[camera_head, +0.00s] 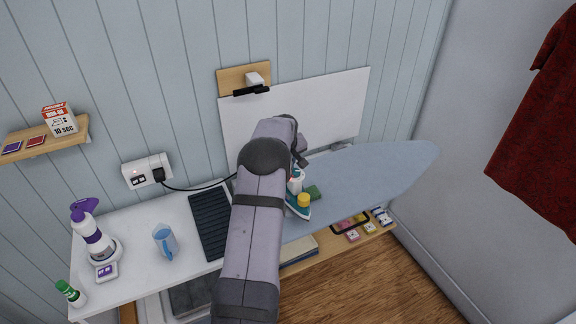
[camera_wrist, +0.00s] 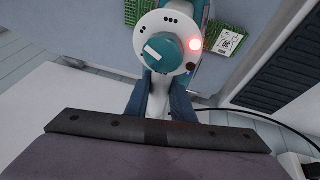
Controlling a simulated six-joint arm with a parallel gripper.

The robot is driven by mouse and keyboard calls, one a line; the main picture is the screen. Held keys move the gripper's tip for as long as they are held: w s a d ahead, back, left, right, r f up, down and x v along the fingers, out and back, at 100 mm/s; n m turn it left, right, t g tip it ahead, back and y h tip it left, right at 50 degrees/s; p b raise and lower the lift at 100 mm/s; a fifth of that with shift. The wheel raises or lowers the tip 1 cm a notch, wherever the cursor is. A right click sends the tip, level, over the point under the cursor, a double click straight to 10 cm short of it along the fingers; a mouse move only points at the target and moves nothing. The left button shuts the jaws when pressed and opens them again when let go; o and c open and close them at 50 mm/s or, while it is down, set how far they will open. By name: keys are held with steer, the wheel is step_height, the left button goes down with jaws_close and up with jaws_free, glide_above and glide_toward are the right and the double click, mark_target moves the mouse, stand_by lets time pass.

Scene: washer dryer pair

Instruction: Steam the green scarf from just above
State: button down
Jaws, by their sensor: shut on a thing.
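The white and teal steam iron (camera_head: 297,208) is over the ironing board, partly hidden by my arm. In the wrist view the iron (camera_wrist: 168,45) shows a teal dial and a lit red light. My gripper (camera_wrist: 168,100) is shut on its handle, one finger on each side. The green scarf (camera_head: 314,192) lies on the board beside the iron. In the wrist view the scarf (camera_wrist: 218,36) shows on both sides of the iron, which hides its middle. I cannot tell whether the iron touches the scarf or hovers above it.
The blue-grey ironing board (camera_head: 375,175) is clear toward the right. A cable runs from the wall socket (camera_head: 147,171). A red garment (camera_head: 540,130) hangs at right.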

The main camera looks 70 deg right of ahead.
steer(key=shift+w+r, duration=0.15)
steer(key=shift+r, duration=0.1)
steer(key=shift+w+a, duration=0.55)
steer(key=shift+w, duration=0.1)
steer(key=shift+w+a, duration=0.35)
steer(key=shift+w, duration=0.1)
steer(key=shift+w+a+b, duration=0.45)
steer(key=shift+w+a, duration=0.75)
steer(key=shift+w, duration=0.1)
steer(key=shift+w+a, duration=0.25)
steer(key=shift+w, duration=0.05)
stand_by(0.6)
steer(key=shift+w+a+b, duration=0.35)
steer(key=shift+w+a, duration=0.75)
steer(key=shift+w, duration=0.15)
steer(key=shift+w+a, duration=0.1)
steer(key=shift+r, duration=0.1)
stand_by(0.3)
